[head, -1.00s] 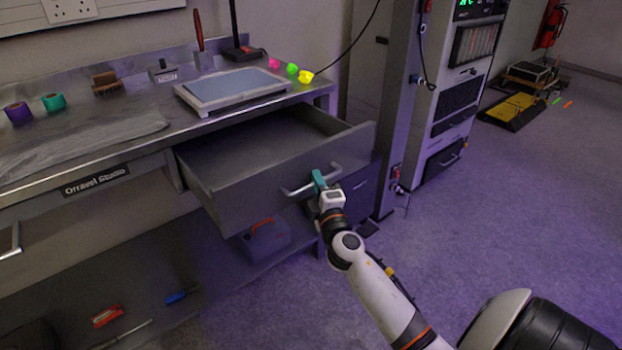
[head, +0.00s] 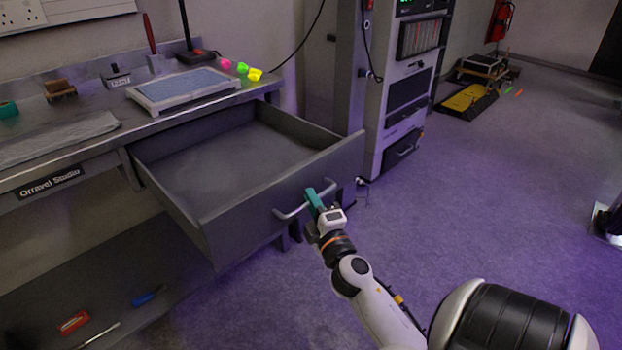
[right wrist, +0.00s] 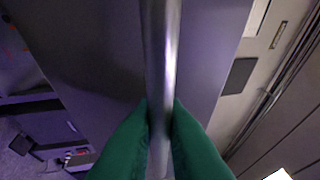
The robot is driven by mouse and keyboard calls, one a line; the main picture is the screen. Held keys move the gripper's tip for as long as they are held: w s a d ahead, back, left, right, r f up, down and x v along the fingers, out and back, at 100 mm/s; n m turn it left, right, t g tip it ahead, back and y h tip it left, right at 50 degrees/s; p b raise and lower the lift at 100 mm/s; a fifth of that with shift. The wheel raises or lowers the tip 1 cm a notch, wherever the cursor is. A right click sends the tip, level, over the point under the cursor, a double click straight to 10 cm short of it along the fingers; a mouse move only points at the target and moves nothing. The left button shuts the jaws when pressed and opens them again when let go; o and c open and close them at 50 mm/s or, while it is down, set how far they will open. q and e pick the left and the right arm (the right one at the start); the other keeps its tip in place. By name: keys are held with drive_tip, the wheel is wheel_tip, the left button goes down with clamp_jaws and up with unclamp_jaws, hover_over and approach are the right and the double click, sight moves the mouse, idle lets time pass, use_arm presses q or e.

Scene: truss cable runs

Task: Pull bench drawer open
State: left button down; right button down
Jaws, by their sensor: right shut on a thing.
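The grey bench drawer (head: 277,188) stands far out from under the bench top in the head view, and its inside looks empty. Its bar handle (head: 290,213) runs across the front panel. My right gripper (head: 315,200), with teal fingers, is shut on the handle near its middle. In the right wrist view the metal handle (right wrist: 161,60) passes between the two green fingers (right wrist: 160,125), with the drawer front behind it. My left gripper is not in view.
The bench top (head: 100,153) holds a blue-topped tray (head: 185,88), small coloured items and tools. A lower shelf (head: 110,275) carries a red item (head: 74,322) and a blue one. A rack cabinet (head: 405,90) stands behind the drawer.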

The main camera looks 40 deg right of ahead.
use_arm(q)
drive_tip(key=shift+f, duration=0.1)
use_arm(e)
drive_tip(key=c, duration=1.8)
unclamp_jaws()
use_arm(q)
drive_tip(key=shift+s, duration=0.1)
use_arm(e)
drive_tip(key=shift+o, duration=0.2)
